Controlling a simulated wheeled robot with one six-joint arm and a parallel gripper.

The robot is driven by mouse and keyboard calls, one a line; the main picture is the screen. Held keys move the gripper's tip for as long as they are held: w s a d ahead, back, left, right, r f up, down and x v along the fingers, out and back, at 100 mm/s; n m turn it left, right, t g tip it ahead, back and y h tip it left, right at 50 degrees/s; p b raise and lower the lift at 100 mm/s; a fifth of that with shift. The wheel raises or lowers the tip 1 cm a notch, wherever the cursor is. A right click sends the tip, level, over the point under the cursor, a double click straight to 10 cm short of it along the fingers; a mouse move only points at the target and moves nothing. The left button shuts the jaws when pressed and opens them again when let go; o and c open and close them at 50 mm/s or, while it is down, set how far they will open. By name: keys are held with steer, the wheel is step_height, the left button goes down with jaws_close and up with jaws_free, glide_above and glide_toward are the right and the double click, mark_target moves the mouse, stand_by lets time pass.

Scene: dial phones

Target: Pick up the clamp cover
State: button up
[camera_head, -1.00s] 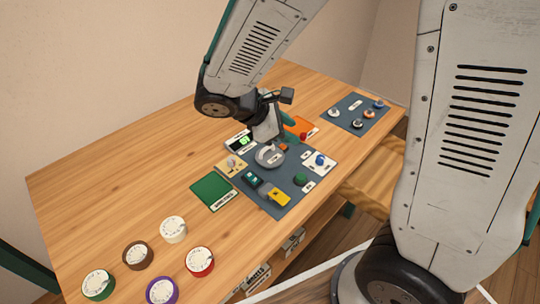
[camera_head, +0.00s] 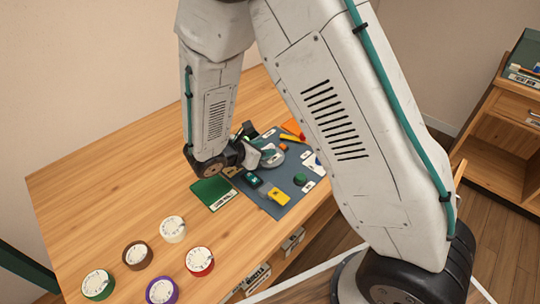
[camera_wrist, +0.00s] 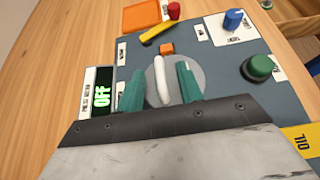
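A round grey disc (camera_wrist: 190,70) with a raised pale handle (camera_wrist: 161,80) lies on the blue-grey mat. It looks like the clamp cover, though no readable label confirms this. It shows partly in the head view (camera_head: 275,157), beside my wrist. My gripper (camera_wrist: 159,68) has its two teal fingers apart, one on each side of the handle. Gaps show between the handle and both fingers. My gripper's lower part and palm hide the near side of the disc.
An orange block (camera_wrist: 167,48) sits just beyond the disc. A display reading OFF (camera_wrist: 102,97) is at left. A green knob (camera_wrist: 258,68), blue knob (camera_wrist: 233,19) and yellow-handled tool (camera_wrist: 157,33) are nearby. Several dial discs, including a red one (camera_head: 200,261), stand front left.

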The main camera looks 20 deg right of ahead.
steer(key=shift+x, duration=1.1)
jaws_close()
steer(key=shift+r, duration=0.1)
